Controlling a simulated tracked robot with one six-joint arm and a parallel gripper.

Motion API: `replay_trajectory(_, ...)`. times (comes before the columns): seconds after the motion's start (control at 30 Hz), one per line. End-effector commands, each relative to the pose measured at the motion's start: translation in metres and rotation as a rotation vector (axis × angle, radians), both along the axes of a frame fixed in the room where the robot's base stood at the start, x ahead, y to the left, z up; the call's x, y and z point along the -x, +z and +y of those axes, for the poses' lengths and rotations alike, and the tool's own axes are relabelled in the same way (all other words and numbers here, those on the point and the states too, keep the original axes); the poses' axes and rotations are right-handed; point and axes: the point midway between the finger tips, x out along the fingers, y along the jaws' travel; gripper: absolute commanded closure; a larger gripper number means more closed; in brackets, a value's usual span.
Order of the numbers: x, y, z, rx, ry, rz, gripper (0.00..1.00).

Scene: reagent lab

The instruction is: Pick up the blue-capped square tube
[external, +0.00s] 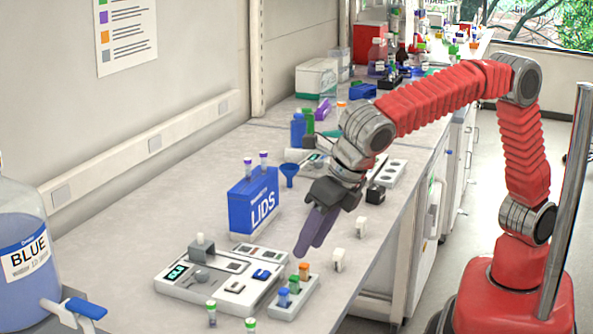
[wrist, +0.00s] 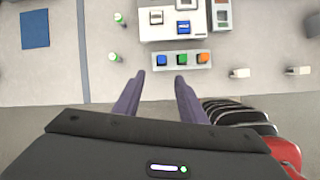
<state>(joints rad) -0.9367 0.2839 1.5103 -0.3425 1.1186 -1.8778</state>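The blue-capped square tube (external: 283,297) stands in a small grey rack (external: 276,313) with a green-capped tube (external: 294,282) and an orange-capped tube (external: 304,269). In the wrist view the blue cap (wrist: 161,60) is at the left end of the rack's row, just beyond the fingertips and between their lines. My gripper (external: 309,247) is above the bench, higher than the rack and apart from it, with its purple fingers angled down. In the wrist view my gripper (wrist: 160,76) has its fingers spread, with nothing between them.
A white instrument (external: 220,283) stands against the rack's left side. Two green-topped vials (wrist: 119,18) (wrist: 114,56) stand left of the rack in the wrist view. Small white blocks (wrist: 240,73) (wrist: 298,71) sit to its right. A blue LIDS box (external: 254,202) stands behind.

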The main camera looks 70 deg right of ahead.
Motion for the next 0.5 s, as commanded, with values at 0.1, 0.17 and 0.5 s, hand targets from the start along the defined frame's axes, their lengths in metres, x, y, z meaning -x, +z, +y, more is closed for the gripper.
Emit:
replay_trajectory(0.1,-0.0003,0.0001,-0.0029,0.06,0.116,-0.001,0.62)
replay_trajectory(0.17,0.0001,-0.0002,-0.0034,0.078,0.155,0.0,0.62)
replay_trajectory(0.5,0.0003,-0.0003,-0.0038,0.095,0.195,0.0,0.62)
